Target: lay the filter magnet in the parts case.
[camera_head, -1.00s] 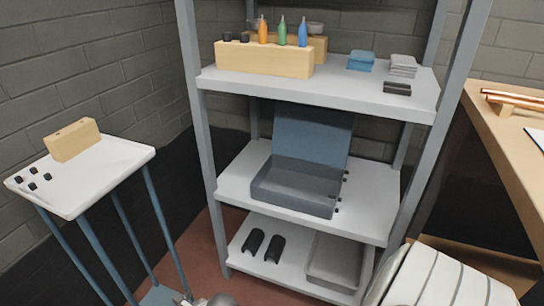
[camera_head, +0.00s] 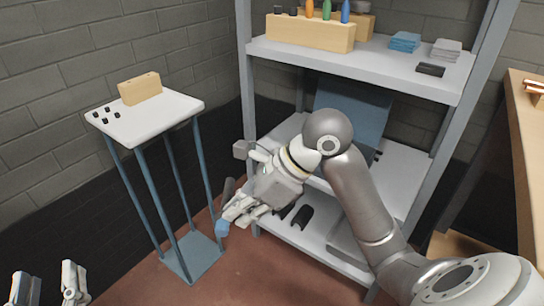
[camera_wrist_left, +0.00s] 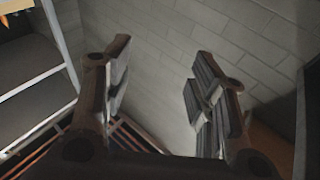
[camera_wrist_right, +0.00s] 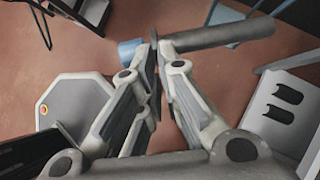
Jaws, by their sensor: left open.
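The filter magnet, a dark grey rod (camera_wrist_right: 225,34) with a blue end (camera_wrist_right: 130,50), is held crosswise between the fingertips of my right gripper (camera_wrist_right: 157,52). In the head view, its blue end (camera_head: 222,228) shows at my right gripper (camera_head: 236,208), in front of the shelf and above the floor. The parts case stands open on the middle shelf; its raised blue lid (camera_head: 352,100) shows behind my right arm, which hides most of its body. My left gripper (camera_head: 46,288) is at the bottom left, open and empty; its spread fingers also show in the left wrist view (camera_wrist_left: 155,95).
A white-topped stand (camera_head: 150,115) with a wooden block and small black pieces is at the left. The top shelf (camera_head: 380,65) carries a wooden rack, cloths and a black block. The bottom shelf (camera_head: 285,228) holds black half-shells and a grey tray. A wooden bench stands right.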

